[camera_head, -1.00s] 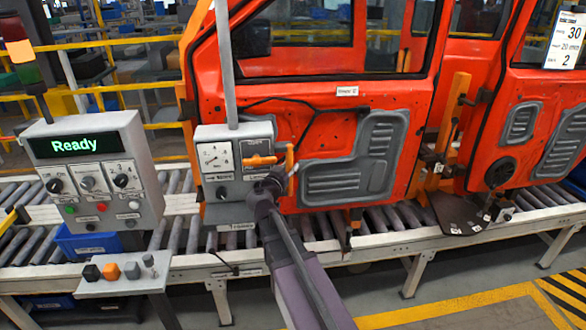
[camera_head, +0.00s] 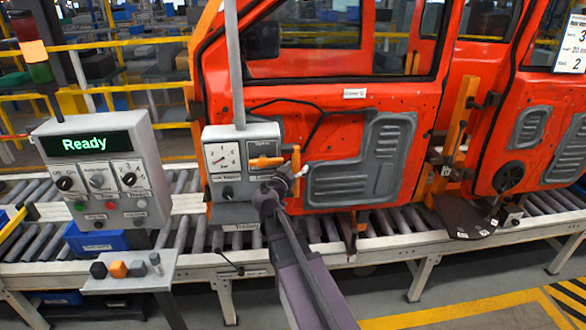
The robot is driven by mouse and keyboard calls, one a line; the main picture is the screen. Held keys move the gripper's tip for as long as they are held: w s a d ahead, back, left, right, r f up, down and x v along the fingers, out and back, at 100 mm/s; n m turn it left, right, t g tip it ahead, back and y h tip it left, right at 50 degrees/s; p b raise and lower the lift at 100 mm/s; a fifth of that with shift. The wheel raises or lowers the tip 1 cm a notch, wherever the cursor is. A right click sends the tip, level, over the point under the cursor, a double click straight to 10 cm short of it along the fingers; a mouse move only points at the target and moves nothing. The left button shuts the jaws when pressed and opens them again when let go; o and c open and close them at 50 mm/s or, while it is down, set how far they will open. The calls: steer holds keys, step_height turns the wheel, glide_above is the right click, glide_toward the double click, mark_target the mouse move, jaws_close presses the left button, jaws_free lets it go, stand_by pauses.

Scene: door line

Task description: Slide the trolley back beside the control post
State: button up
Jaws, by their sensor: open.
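The grey hanging box (camera_head: 242,207), with a gauge, an orange lever and an orange upright handle (camera_head: 296,160) on its right side, appears to be the trolley. It hangs on a grey pole in front of the orange door. The control post (camera_head: 145,186), a grey box with a green "Ready" display and several knobs, stands to its left, with a gap between them. My gripper (camera_head: 281,187) is open at the box's lower right, close to the handle. Whether it touches the handle I cannot tell. My gripper and wrist hide part of the box's lower right corner.
A roller conveyor (camera_head: 390,247) runs across behind the boxes and carries the orange doors (camera_head: 330,108). The floor at right is clear, with yellow markings.

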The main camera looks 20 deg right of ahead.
steer(key=shift+s+a, duration=0.3)
steer(key=shift+s, duration=0.1)
steer(key=v, duration=1.1)
stand_by(0.4)
